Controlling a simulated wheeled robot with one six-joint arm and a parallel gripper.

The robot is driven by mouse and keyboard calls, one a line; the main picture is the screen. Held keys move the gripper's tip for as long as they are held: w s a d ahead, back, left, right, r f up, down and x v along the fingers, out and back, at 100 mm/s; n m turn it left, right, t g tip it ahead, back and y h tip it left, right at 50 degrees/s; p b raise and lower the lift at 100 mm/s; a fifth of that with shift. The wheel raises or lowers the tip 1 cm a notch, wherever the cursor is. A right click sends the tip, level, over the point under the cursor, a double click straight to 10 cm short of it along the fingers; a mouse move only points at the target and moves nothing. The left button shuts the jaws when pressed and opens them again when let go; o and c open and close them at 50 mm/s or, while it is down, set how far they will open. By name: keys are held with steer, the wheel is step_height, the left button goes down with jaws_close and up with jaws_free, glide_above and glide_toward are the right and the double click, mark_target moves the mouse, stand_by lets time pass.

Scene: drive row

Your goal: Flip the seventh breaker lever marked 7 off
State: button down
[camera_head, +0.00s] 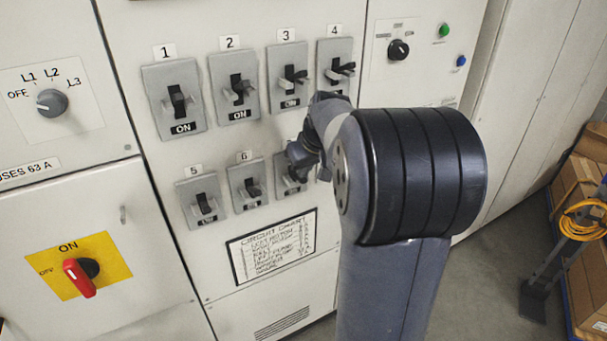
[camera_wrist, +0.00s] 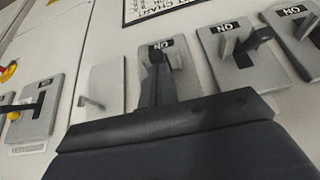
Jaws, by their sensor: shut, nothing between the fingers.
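The seventh breaker (camera_head: 292,189) is in the lower row, right of the one marked 6, with its ON label showing. Its number is hidden behind my wrist, and its lever is partly covered. In the wrist view, which is upside down, the same breaker (camera_wrist: 180,84) sits in the middle with its ON label at the top. My gripper (camera_wrist: 158,68) is shut and empty, its dark fingers right in front of this breaker's lever. I cannot tell whether they touch it. In the head view my gripper (camera_head: 297,156) is at the breaker's upper part.
Breakers 5 (camera_head: 203,202) and 6 (camera_head: 248,188) stand left of it, both showing ON. Breakers 1 to 4 (camera_head: 175,98) form the row above. A circuit chart (camera_head: 272,246) is below.

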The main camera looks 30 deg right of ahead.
mark_target(305, 183)
steer(key=f+t+b, duration=0.1)
steer(key=b, duration=0.2)
steer(key=s+f+t+b, duration=0.1)
steer(key=b, duration=0.3)
steer(key=t+b, duration=0.1)
steer(key=b, duration=0.3)
steer(key=shift+s+f+t, duration=0.3)
steer(key=shift+f, duration=0.1)
steer(key=shift+r, duration=0.1)
steer(key=shift+r+p, duration=0.3)
steer(key=shift+r, duration=0.4)
